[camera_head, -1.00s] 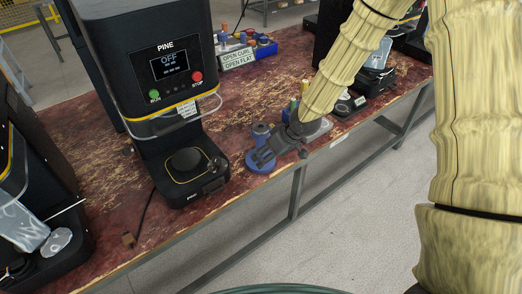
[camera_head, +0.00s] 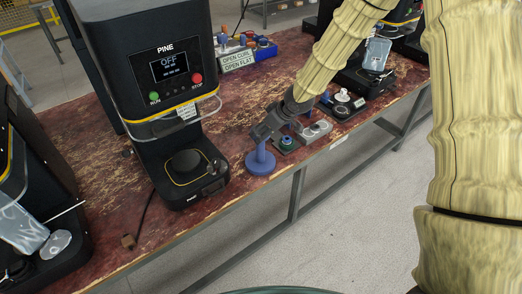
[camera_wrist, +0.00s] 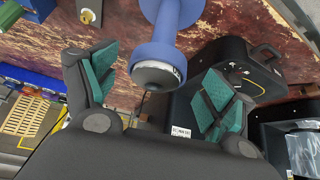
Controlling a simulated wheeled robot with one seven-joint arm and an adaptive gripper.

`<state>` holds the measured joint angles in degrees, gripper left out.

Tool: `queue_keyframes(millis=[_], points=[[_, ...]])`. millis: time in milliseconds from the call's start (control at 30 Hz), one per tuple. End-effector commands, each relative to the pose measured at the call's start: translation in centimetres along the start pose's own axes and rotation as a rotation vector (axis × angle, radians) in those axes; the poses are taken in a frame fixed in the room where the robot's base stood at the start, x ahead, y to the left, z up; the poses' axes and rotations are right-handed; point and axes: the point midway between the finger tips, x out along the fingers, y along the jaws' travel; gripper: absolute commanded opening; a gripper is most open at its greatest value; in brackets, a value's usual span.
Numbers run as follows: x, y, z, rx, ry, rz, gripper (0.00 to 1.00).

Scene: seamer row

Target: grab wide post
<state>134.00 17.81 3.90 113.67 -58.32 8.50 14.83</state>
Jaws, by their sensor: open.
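A blue post (camera_head: 261,158) with a broad round base stands upright near the front edge of the worn red bench; I take it to be the wide post. My gripper (camera_head: 266,127) is just above its top, tilted down toward it, and hides part of it. In the wrist view the blue post (camera_wrist: 160,45) shows its dark-capped end between my two open, teal-padded fingers (camera_wrist: 160,82). The pads look apart from it on both sides. Nothing is held.
The PINE machine (camera_head: 172,75), reading OFF, stands to the left of the post. Small fixtures (camera_head: 287,143) and a grey plate (camera_head: 316,130) sit close to its right. A labelled blue rack (camera_head: 245,55) is behind. Another black machine (camera_head: 372,75) stands farther right.

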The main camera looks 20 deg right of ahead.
Motion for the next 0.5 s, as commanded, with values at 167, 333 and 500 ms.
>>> queue_keyframes(millis=[167,333,500], points=[[0.6,0.0,0.0,-0.002,-0.001,0.000,0.84],[2.1,0.2,0.1,-0.001,-0.002,0.000,0.84],[3.9,0.3,0.1,-0.001,-0.002,0.001,0.84]])
